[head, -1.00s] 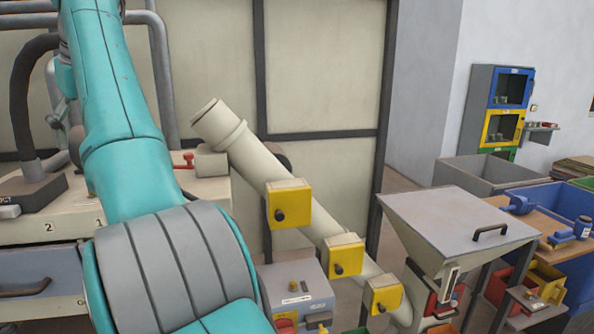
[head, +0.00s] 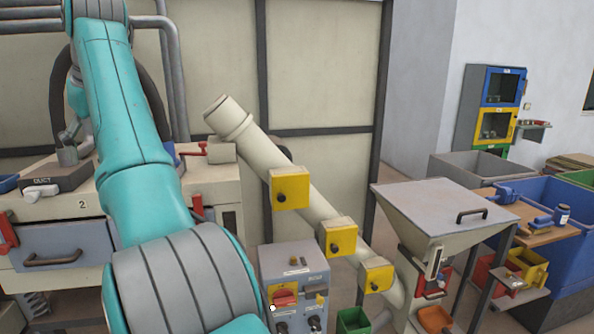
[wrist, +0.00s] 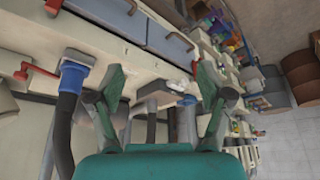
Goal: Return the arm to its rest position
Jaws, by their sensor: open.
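My teal arm rises from the bottom middle of the head view towards the upper left. Its far end is mostly cut off or hidden there, and I cannot make out the fingers in that view. In the wrist view my gripper (wrist: 160,92) shows two dark green fingers spread wide apart, with nothing held between them. Beyond the fingers are the pale machine front and a dark hose with a blue collar (wrist: 75,75), apart from the fingers as far as I can tell.
A pale slanted pipe with yellow boxes (head: 291,189) stands right of my arm. A grey control box (head: 295,262) is below it. The hopper (head: 440,210) stands at the right. A drawer cabinet (head: 75,243) is at the left. Blue, yellow and green shelves (head: 500,88) are at the back.

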